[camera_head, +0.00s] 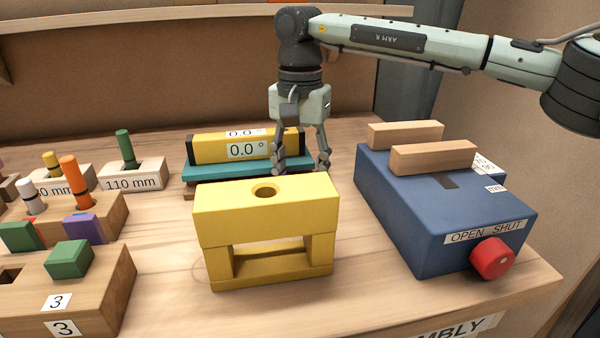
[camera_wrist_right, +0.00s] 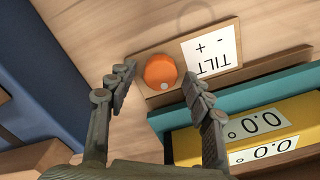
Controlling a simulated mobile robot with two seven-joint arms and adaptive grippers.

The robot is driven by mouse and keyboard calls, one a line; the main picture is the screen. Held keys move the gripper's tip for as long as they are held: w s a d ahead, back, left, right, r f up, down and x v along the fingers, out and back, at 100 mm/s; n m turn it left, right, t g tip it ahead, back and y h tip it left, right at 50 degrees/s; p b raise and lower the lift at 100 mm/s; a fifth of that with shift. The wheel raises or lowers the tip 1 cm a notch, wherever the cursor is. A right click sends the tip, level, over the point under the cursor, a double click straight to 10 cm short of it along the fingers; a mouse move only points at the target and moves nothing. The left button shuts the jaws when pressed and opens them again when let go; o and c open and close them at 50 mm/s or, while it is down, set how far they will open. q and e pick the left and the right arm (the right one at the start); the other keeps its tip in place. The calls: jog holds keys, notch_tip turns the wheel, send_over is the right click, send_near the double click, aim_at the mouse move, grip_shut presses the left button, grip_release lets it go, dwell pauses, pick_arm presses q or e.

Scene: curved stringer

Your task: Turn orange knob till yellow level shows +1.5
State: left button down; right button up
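The yellow level (camera_head: 215,150) lies on a teal bar (camera_head: 205,173) behind the yellow block, and its labels read 0.0°. It also shows at the lower right of the right wrist view (camera_wrist_right: 185,148). The round orange knob (camera_wrist_right: 158,70) with a pale dot sits on a wooden plate beside a card marked TILT, + and -. In the head view the knob is hidden. My right gripper (camera_head: 301,165) points down by the level's right end. Its fingers are open (camera_wrist_right: 160,82), with the knob between and just beyond the tips; contact is unclear. My left gripper is not in view.
A yellow block (camera_head: 310,195) with a hole stands in front of the level. A blue box (camera_head: 400,215) with a red knob (camera_head: 491,258) stands at the right. Wooden peg holders (camera_head: 120,285) fill the left. Bare table lies around the yellow block.

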jog(key=c, duration=0.9)
jog(key=shift+c, duration=0.2)
jog(key=shift+m, duration=0.3)
jog(key=shift+m+b, duration=0.3)
jog(key=shift+m, duration=1.5)
jog(key=m, duration=0.2)
jog(key=shift+m+b, duration=0.3)
jog(key=shift+b, duration=0.1)
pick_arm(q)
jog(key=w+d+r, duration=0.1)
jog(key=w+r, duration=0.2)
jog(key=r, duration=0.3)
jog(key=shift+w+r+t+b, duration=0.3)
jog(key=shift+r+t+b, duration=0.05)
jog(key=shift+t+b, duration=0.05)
pick_arm(e)
jog(key=m, duration=0.4)
jog(key=shift+m, duration=0.4)
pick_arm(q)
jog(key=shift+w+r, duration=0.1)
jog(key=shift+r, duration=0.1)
pick_arm(e)
jog(key=shift+r, duration=0.1)
